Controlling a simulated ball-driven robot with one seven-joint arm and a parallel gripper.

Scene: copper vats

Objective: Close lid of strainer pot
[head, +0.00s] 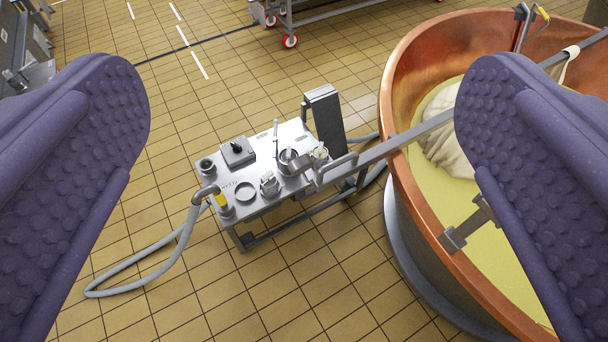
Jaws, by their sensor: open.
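My gripper (302,95) is open and empty, its two purple studded fingers wide apart at the left and right of the head view. Between them, lower down and farther off, stands a low steel cart (262,208) with several small metal fittings on top. A small round metal pot (288,157) near the cart's right part looks like the strainer pot. A pale flap at its top may be its lid, tilted up, but it is too small to be sure. My fingers touch nothing on the cart.
A large copper vat (400,75) with yellow liquid and a white cloth bundle stands at right, partly behind my right finger. A steel bar (415,132) crosses its rim toward the cart. A grey hose (150,272) loops on the tiled floor.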

